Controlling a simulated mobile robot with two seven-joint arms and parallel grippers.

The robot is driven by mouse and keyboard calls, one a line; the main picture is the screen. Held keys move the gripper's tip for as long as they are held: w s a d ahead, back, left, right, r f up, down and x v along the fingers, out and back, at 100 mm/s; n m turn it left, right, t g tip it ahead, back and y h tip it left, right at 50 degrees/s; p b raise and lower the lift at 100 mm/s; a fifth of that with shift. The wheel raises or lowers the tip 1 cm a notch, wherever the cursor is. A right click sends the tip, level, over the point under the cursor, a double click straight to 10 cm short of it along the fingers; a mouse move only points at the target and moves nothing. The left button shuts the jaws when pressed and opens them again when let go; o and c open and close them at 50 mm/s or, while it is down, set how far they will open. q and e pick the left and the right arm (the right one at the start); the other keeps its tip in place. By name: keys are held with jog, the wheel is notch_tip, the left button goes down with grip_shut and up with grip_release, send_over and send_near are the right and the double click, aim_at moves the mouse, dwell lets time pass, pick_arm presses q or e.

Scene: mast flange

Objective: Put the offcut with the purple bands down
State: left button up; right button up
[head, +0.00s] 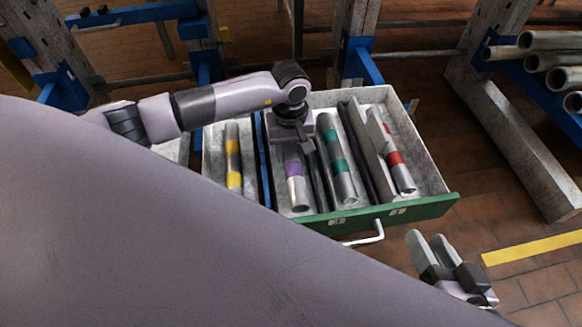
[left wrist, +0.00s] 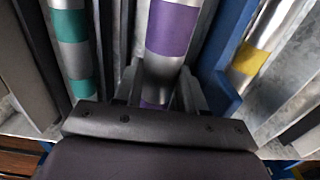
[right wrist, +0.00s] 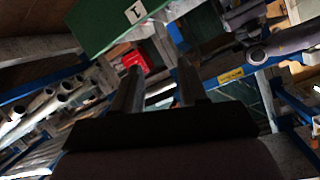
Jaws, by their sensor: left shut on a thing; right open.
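The offcut with the purple bands (head: 294,176) lies lengthwise in a slot of the open drawer (head: 431,205) in the head view. In the left wrist view the offcut (left wrist: 173,28) runs between the two fingers. My left gripper (head: 297,147) reaches down into the drawer and is shut on it; its fingers (left wrist: 158,92) sit either side of the pipe at a purple band. Whether the offcut touches the drawer floor cannot be told. My right gripper (head: 430,252) is open and empty in front of the drawer, right of its handle; its fingers (right wrist: 157,85) also show in the right wrist view.
The yellow-banded offcut (head: 233,160) lies left of a blue divider (head: 263,160). The teal-banded (head: 336,158) and red-banded (head: 395,158) offcuts lie to the right, between dark dividers. A handle (head: 367,235) sticks out in front.

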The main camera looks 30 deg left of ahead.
aim_at(291, 163)
pick_arm(q)
notch_tip(291, 163, down, 5)
jog(key=shift+r+b, duration=0.1)
jog(key=shift+b, duration=0.7)
jog(key=shift+f, duration=0.4)
jog(key=shift+r, duration=0.1)
pick_arm(e)
jog(key=shift+s+d+f+n+t, duration=0.1)
jog(key=shift+d+n+t, duration=0.2)
jog(key=shift+d, duration=0.35)
pick_arm(q)
jog(key=shift+f, duration=0.2)
jog(key=o, duration=1.2)
jog(key=shift+c, duration=0.2)
pick_arm(e)
jog(key=shift+h, duration=0.3)
